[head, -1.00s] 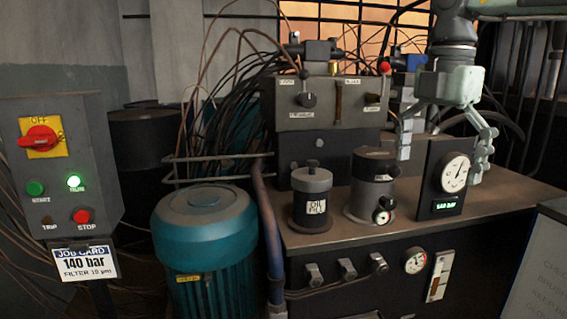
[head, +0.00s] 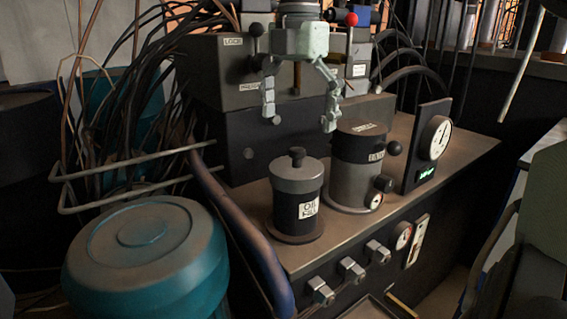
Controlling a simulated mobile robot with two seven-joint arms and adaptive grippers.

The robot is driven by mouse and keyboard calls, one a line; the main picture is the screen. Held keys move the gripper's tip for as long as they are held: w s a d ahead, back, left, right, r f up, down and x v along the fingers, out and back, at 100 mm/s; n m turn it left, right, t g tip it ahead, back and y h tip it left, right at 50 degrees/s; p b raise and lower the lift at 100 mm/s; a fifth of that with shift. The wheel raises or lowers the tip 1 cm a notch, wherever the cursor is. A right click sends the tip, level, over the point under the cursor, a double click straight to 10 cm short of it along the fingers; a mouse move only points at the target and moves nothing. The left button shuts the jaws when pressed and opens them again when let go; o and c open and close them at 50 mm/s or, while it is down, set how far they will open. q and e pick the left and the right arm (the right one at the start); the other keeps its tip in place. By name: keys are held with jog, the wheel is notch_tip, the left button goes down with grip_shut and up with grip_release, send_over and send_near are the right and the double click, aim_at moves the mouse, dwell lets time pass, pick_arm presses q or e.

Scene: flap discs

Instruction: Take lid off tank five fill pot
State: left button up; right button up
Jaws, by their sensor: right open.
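The fill pot (head: 290,212) is a dark cylinder with a white label reading "OIL FILL". It stands upright on the tank top (head: 262,240). My left gripper is not in view.
A dark canister (head: 358,165) with a ball knob stands close right of the pot. A gauge panel (head: 428,143) is farther right. A grey valve block (head: 215,70) with levers is behind. A blue pipe (head: 232,215) and teal motor (head: 150,255) are left.

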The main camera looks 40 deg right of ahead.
aim_at(298, 149)
jog(key=f, duration=0.6)
jog(key=shift+s+f, duration=0.2)
jog(key=shift+c, duration=0.2)
grip_shut()
